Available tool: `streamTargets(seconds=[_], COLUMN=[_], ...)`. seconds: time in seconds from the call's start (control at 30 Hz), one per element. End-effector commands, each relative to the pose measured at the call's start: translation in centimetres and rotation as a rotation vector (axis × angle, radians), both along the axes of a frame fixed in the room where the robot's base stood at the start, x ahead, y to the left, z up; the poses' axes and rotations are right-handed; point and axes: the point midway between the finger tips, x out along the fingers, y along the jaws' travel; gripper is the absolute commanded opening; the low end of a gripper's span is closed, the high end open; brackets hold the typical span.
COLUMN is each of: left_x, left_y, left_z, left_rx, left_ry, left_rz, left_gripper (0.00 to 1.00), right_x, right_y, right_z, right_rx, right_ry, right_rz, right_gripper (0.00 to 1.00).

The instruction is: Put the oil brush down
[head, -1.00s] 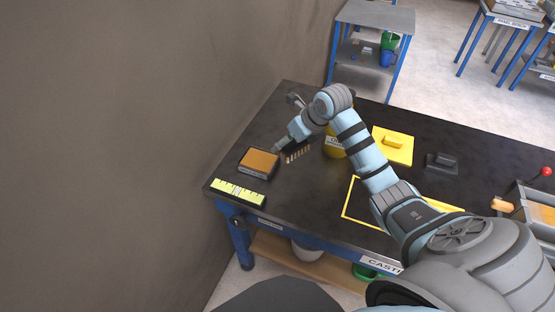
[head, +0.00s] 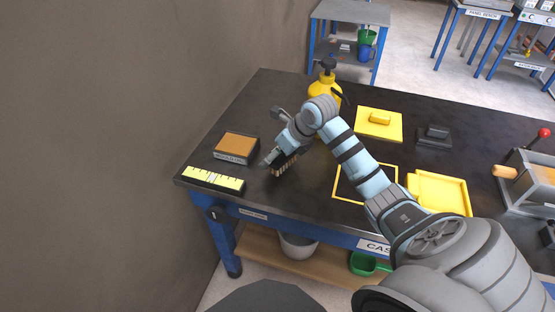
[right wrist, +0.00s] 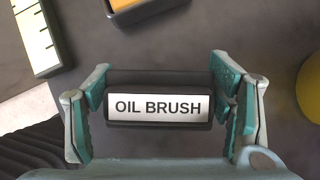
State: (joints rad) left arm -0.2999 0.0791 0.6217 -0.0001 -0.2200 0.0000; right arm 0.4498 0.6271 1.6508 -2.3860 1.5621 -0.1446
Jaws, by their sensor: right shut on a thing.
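The oil brush (right wrist: 158,109) shows its dark body and white label in the right wrist view, between the two teal-padded fingers of my right gripper (right wrist: 158,98). In the head view the brush (head: 284,166), with pale bristles along its lower edge, is at my right gripper (head: 278,152), over the left part of the black bench top. My right gripper is shut on it. I cannot tell whether the bristles touch the bench. The bench top (head: 262,110) is bare around the brush. My left gripper is not in view.
A box with an orange-brown top (head: 236,147) and a yellow level-like bar (head: 214,180) lie left of the brush. A yellow bottle (head: 328,92) stands behind my right arm. Yellow trays (head: 438,193) and a yellow outlined square (head: 345,200) lie to the right.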

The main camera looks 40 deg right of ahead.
Motion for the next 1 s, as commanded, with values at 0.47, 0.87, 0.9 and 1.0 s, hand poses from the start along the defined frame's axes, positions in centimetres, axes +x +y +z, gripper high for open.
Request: streamTargets(seconds=[0.47, 0.87, 0.9, 1.0], left_x=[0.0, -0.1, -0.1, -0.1], left_y=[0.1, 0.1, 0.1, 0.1], left_z=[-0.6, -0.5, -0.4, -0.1], left_rx=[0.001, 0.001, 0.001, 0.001], left_ry=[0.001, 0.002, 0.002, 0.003], left_rz=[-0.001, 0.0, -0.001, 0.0], left_gripper=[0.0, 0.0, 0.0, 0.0], right_x=[0.0, 0.0, 0.0, -0.3], right_y=[0.0, 0.0, 0.0, -0.2], right_z=[-2.0, -1.9, -1.8, -1.0], right_rx=[0.001, 0.0, 0.0, -0.002], right_ry=[0.0, 0.0, 0.0, -0.001], right_rz=[0.001, -0.001, -0.001, -0.002], right_gripper=[0.81, 0.94, 0.94, 0.94])
